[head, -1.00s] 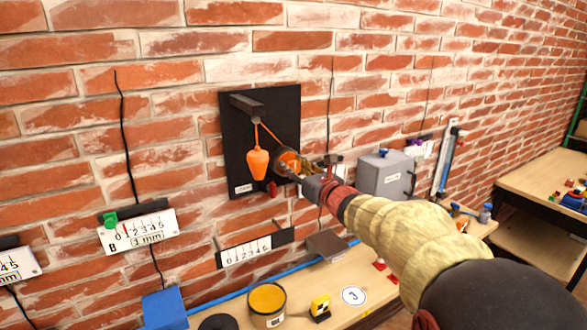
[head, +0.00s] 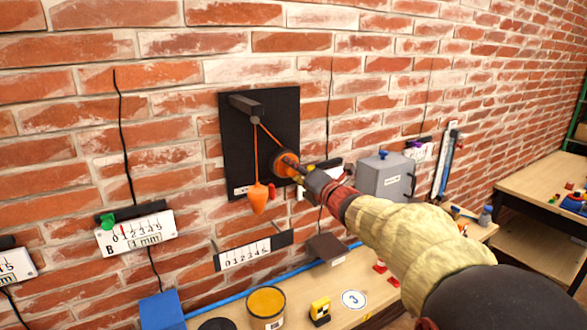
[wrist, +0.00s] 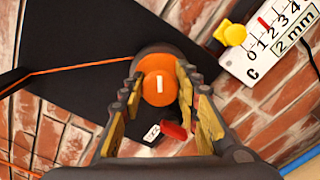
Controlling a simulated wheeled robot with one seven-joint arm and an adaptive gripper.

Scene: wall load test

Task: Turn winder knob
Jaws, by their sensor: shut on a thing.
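The orange winder knob (head: 284,163) sits at the right of a black wall board (head: 236,140). In the wrist view the knob (wrist: 159,87) shows a short white mark, close to upright. My gripper (head: 298,171) reaches it from the right and is shut on it; in the wrist view its fingers (wrist: 163,84) stand on both sides of the knob. An orange cord runs from the knob up to a dark arm (head: 245,106) on the board. An orange plumb bob (head: 258,198) hangs from that arm, its tip just below the board's lower edge.
A numbered white scale (head: 246,254) on a dark bracket juts out below the bob. A red piece (head: 272,190) is close under the knob. A grey box (head: 386,178) is on the wall to the right. A yellow-filled can (head: 266,304) stands on the bench below.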

